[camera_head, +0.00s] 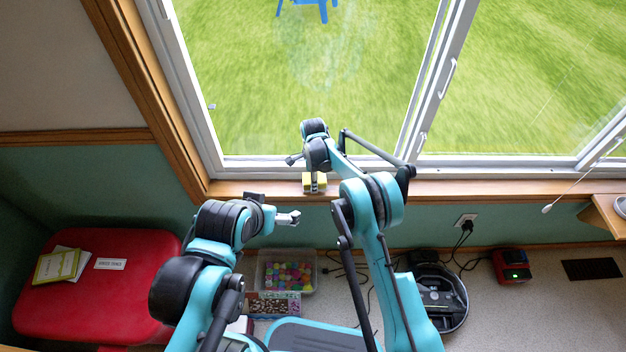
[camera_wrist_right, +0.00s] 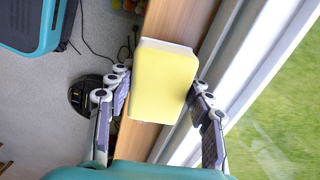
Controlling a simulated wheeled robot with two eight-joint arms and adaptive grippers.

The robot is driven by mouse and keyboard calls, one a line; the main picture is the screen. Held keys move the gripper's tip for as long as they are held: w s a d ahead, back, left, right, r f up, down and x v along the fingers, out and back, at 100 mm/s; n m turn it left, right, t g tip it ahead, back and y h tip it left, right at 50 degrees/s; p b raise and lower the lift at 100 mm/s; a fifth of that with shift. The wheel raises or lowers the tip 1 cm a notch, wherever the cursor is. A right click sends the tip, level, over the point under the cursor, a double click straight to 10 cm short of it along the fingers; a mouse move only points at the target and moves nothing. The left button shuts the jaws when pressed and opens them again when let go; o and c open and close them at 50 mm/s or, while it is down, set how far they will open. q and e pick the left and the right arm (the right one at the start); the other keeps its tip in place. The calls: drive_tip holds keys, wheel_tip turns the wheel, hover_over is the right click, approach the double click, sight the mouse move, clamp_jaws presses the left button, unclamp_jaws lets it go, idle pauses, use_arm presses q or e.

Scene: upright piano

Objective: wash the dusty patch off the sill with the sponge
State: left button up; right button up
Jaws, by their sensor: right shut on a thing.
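My right gripper (camera_head: 314,188) is at the wooden sill (camera_head: 245,189) below the window, shut on a yellow sponge (camera_head: 308,183). In the right wrist view the sponge (camera_wrist_right: 163,82), yellow with a pale edge, sits between the fingers of the right gripper (camera_wrist_right: 158,100), over the sill (camera_wrist_right: 180,22). I cannot tell whether it touches the wood. No dusty patch is clear on the visible sill; the sponge and arm hide part of it. My left gripper (camera_head: 290,218) hangs in front of the wall below the sill, apart from the sponge; its finger opening is unclear.
The window frame (camera_head: 290,164) rises behind the sill, with a faint whitish haze on the glass (camera_head: 325,55). A red seat (camera_head: 95,295) with booklets (camera_head: 60,265) is at left. A box of coloured items (camera_head: 287,273) and a round robot vacuum (camera_head: 440,298) are on the floor.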

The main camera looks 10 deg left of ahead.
drive_tip(key=shift+f, duration=0.2)
idle(0.3)
drive_tip(key=shift+w+d+f, duration=0.1)
drive_tip(key=shift+w+d, duration=0.3)
drive_tip(key=shift+d, duration=1.45)
drive_tip(key=shift+w+d, duration=0.35)
drive_tip(key=shift+d, duration=1.45)
drive_tip(key=shift+w+d+f, duration=0.1)
drive_tip(key=shift+w+d, duration=0.3)
drive_tip(key=shift+d, duration=1.45)
drive_tip(key=shift+s+a+r, duration=0.1)
drive_tip(key=shift+s+a, duration=0.3)
drive_tip(key=shift+a, duration=1.45)
drive_tip(key=shift+s+a+f, duration=0.1)
drive_tip(key=shift+s+a, duration=0.25)
drive_tip(key=shift+a, duration=1.55)
drive_tip(key=shift+s+a+r, duration=0.1)
drive_tip(key=shift+s+a, duration=0.3)
drive_tip(key=shift+a, duration=1.45)
drive_tip(key=shift+d+r+p, duration=0.1)
drive_tip(key=shift+r+p, duration=1.2)
drive_tip(key=shift+r, duration=1.7)
